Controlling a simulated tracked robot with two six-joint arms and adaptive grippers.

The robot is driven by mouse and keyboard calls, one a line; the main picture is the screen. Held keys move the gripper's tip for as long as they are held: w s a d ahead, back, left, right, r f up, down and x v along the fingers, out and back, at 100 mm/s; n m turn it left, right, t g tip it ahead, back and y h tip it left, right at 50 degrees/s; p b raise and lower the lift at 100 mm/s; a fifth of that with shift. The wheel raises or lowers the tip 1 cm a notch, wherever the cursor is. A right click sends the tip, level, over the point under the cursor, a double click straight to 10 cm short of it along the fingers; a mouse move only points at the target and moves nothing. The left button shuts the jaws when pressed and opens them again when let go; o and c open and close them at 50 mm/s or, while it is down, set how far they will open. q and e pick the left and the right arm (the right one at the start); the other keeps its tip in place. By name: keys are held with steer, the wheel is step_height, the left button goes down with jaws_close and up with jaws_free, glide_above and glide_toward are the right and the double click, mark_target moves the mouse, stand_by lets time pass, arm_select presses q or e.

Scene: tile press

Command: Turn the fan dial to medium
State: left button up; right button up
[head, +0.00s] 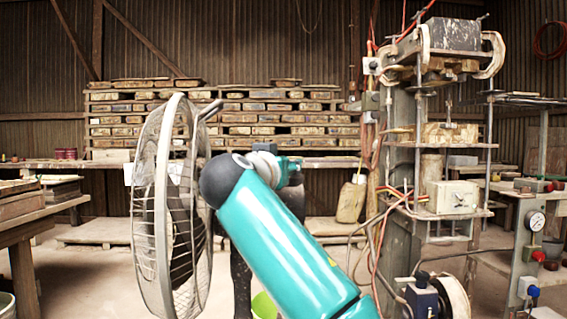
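A standing fan (160,205) with a pale wire cage is on the left in the head view, seen nearly from the side. Part of its dark stand (241,285) shows below. My teal arm comes up from the bottom, right of centre, and its dark rounded joint is beside the right edge of the cage in the picture. This arm covers much of the area behind the fan cage. I cannot make out the fan dial. No fingers of either gripper show.
A tall press (410,160) with a white control box (452,198) and cables stands to the right. A panel with a gauge (536,221) is at the far right. A wooden table (28,228) is at the left. Stacked boards (270,115) line the back.

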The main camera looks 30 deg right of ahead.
stand_by(0.4)
steer(key=o, duration=1.2)
steer(key=shift+c, duration=0.2)
